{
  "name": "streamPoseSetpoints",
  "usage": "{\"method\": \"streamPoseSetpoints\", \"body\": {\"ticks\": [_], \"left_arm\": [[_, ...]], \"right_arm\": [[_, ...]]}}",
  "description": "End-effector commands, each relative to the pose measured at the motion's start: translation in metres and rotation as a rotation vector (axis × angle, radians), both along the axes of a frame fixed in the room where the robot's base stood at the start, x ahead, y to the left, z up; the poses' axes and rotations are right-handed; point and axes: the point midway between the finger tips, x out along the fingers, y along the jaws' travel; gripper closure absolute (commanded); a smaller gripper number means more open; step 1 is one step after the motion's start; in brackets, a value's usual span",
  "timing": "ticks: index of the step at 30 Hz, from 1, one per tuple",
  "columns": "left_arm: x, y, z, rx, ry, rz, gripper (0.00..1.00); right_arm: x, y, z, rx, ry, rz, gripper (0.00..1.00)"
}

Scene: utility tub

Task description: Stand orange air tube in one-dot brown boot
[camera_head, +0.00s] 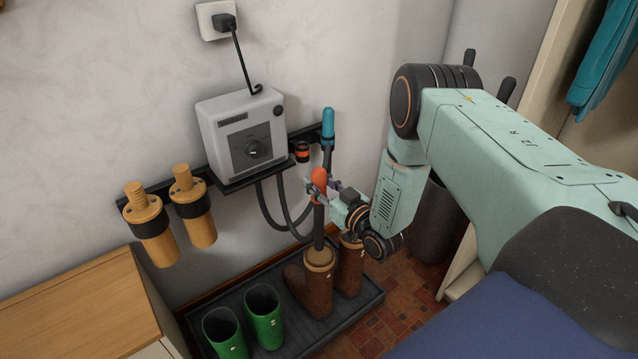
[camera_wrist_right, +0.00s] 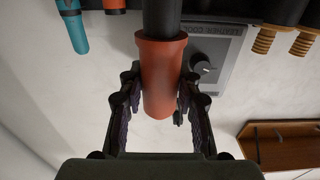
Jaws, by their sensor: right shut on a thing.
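The orange air tube has an orange end (camera_head: 319,177) and a dark shaft running down. My right gripper (camera_head: 322,188) is shut on the orange end, which also shows between both fingers in the wrist view (camera_wrist_right: 162,80). The tube is near upright. Its lower end meets the mouth of the left brown boot (camera_head: 318,290) in the head view; how deep it sits is hidden. A second brown boot (camera_head: 351,268) stands just right of it, partly behind my wrist. Small marks show on the boots, but I cannot count dots. My left gripper is not in view.
Green boots (camera_head: 264,315) share the dark tray (camera_head: 372,298). A grey dryer unit (camera_head: 243,135) with hoses is on the wall. A blue-ended tube (camera_head: 328,125) hangs at its right, wooden-ended holders (camera_head: 193,205) at its left. A wooden cabinet (camera_head: 85,310) stands at front left.

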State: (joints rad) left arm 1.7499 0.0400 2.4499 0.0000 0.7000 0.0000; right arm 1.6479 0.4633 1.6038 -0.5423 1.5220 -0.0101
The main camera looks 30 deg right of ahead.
Motion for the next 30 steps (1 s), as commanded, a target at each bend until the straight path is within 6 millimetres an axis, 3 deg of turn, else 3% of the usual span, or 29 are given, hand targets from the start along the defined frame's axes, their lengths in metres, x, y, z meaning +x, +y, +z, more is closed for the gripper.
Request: {"method": "streamPoseSetpoints", "body": {"ticks": [22,30], "left_arm": [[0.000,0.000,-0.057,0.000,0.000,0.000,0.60],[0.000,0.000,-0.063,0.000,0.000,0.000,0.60]], "right_arm": [[-0.002,0.001,-0.067,0.000,0.000,-0.002,1.00],[-0.002,0.001,-0.089,-0.001,0.000,-0.001,1.00]]}}
